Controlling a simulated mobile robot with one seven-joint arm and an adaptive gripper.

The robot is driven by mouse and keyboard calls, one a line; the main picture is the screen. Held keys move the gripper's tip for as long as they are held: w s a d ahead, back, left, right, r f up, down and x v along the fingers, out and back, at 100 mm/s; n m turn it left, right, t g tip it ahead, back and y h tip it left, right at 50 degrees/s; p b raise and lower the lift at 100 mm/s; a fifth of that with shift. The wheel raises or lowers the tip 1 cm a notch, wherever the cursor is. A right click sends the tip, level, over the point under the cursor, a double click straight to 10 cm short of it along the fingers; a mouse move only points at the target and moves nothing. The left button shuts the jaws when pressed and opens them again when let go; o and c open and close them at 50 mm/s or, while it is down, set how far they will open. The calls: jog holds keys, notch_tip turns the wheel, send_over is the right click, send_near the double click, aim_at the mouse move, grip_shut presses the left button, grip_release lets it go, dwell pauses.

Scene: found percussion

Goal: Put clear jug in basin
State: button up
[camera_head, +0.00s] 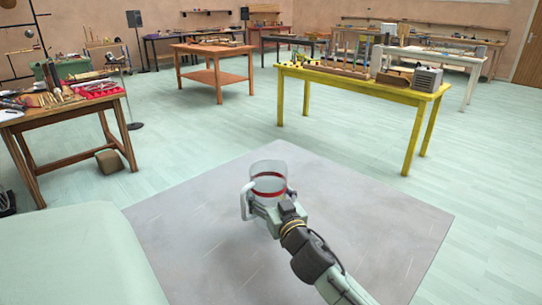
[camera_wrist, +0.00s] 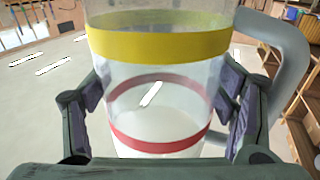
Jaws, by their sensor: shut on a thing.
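The clear jug (camera_head: 268,180) is a see-through vessel with a red band and a pale handle on its left in the head view. In the wrist view the jug (camera_wrist: 160,75) fills the middle, with a yellow band above a red band and its handle at the right. My gripper (camera_head: 270,205) is shut on the jug's body, one finger pressed on each side. In the wrist view my gripper (camera_wrist: 165,95) has its dark pads on both walls. The jug looks upright and held up over the grey floor mat. I cannot make out a basin in either view.
A grey mat (camera_head: 180,225) lies on the pale green floor. A yellow table (camera_head: 350,83) with small instruments stands ahead right. A cluttered wooden table (camera_head: 70,118) is at left, an orange table (camera_head: 212,55) further back. The floor between them is open.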

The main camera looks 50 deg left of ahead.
jog(key=w+a, duration=0.2)
jog(key=w+a+p, duration=0.1)
jog(key=shift+w+a+f, duration=0.1)
jog(key=shift+a+f, duration=0.15)
jog(key=shift+f+p, duration=0.45)
jog(key=shift+f, duration=1.25)
jog(key=shift+f, duration=0.25)
jog(key=o, duration=1.4)
jog(key=shift+r, duration=0.1)
